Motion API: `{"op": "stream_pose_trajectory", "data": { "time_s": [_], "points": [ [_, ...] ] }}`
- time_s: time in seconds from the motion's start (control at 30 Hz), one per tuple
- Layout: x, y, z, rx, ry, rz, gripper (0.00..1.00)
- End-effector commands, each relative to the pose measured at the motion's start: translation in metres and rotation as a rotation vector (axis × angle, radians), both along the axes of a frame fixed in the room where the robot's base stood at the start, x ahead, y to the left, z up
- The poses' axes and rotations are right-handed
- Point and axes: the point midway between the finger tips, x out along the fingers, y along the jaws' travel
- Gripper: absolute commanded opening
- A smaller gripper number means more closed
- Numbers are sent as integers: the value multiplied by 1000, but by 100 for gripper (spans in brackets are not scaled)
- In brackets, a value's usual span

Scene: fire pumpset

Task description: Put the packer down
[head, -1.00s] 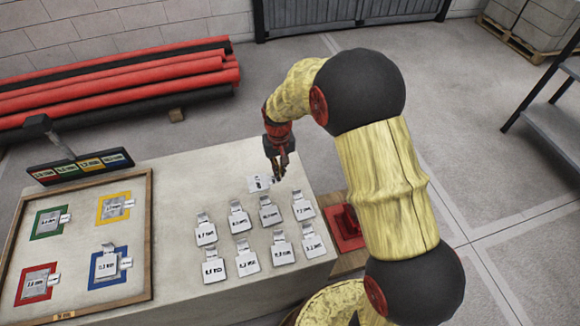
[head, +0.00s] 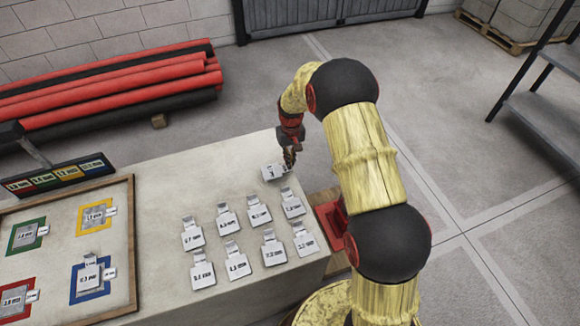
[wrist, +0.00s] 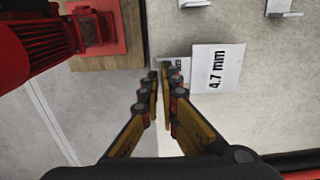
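The packer (head: 272,172) is a flat light plate with a tab, at the far right corner of the table. In the wrist view its label (wrist: 217,68) reads 4.7 mm. My gripper (head: 289,163) is shut on the packer's tab side; in the wrist view its fingertips (wrist: 160,72) are close together at the tab, with the plate to their right. I cannot tell whether the plate touches the table or hangs just above it.
Several similar packers (head: 236,264) lie in two rows on the pale table (head: 165,172). A wooden-framed board (head: 131,240) with coloured squares holding plates is at left. A red machine part (head: 333,225) stands beside the table's right edge. The table's middle back is clear.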

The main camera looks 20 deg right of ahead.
Motion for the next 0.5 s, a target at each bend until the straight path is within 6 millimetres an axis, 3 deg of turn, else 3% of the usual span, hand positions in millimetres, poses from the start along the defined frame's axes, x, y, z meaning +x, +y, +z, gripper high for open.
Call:
{"op": "stream_pose_trajectory", "data": {
  "time_s": [0.17,0.5],
  "points": [
    [-1,0,-30,0,3,0,0],
    [0,1,-31,0,1,0,0]
  ]
}}
